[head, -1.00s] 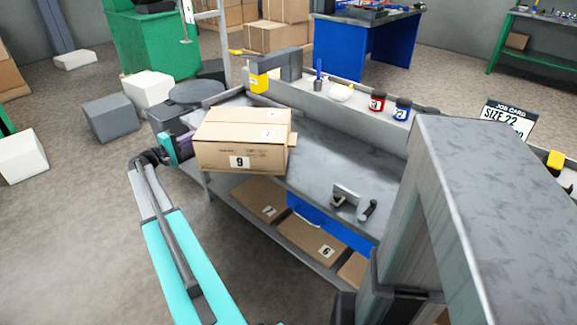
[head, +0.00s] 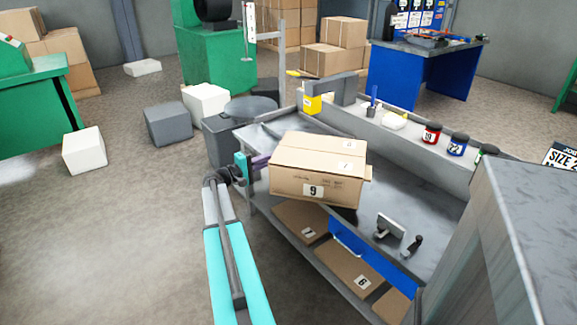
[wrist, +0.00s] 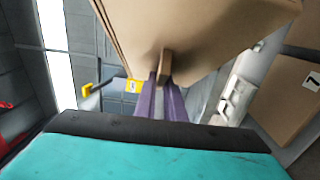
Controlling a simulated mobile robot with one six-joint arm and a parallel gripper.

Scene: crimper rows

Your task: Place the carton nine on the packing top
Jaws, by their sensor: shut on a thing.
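Carton nine (head: 318,170) is a closed brown box with a 9 label on its front. My gripper (head: 257,165) comes from the left and is shut on a part of the carton at its left side. In the wrist view the purple fingers (wrist: 167,100) close on a small brown piece under the carton (wrist: 190,30). The packing top (head: 405,190) is the grey bench surface. The carton is over its left part and overlaps its front edge in the head view. I cannot tell whether it touches the top.
A metal fixture (head: 392,228) with a dark handle stands on the packing top. A yellow box (head: 312,103), red jar (head: 431,133) and blue jar (head: 457,144) line the back ledge. Flat cartons (head: 350,271) lie on the lower shelf.

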